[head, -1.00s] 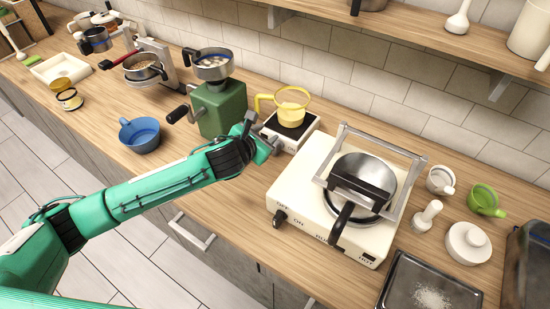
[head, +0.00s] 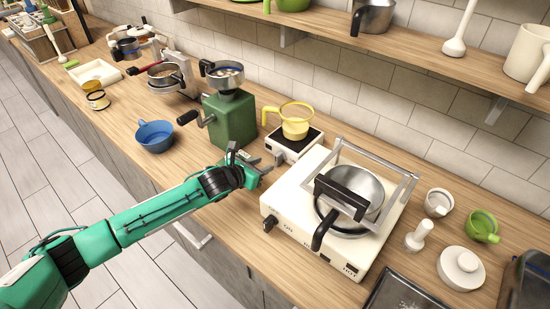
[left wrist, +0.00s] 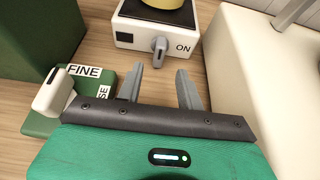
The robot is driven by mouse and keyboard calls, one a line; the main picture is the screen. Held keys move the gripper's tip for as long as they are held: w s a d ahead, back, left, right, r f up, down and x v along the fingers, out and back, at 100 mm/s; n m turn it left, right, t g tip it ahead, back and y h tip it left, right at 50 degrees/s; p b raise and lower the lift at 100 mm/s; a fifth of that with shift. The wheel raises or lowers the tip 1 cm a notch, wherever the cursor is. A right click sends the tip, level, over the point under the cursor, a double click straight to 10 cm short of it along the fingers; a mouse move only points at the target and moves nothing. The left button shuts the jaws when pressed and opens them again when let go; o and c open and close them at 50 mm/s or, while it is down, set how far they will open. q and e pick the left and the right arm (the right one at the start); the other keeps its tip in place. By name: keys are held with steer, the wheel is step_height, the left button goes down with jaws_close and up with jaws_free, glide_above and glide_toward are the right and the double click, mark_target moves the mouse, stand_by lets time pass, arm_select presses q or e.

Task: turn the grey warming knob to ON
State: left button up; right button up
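The grey warming knob (left wrist: 158,47) is on the front of a small white warmer (left wrist: 125,27), left of a label reading ON, in the left wrist view. Its grip stands nearly upright, apart from the ON label. In the head view the white warmer (head: 272,148) stands behind my left gripper (head: 258,166), with the knob too small to read. In the left wrist view my left gripper (left wrist: 160,85) is open and empty, its two fingers apart and pointing toward the knob, a short way in front of it. My right gripper is not in view.
A yellow pot (head: 295,127) sits on the warmer. The green grinder (head: 231,119) is to the left, with a FINE label (left wrist: 84,71) close to my left finger. A white stove (head: 292,205) with a pan stands right. A blue cup (head: 155,139) sits left.

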mark_target(275, 159)
arm_select(q)
steer(key=shift+p+x, duration=0.6)
steer(key=shift+x, duration=3.2)
steer(key=shift+c, duration=0.3)
jaws_close()
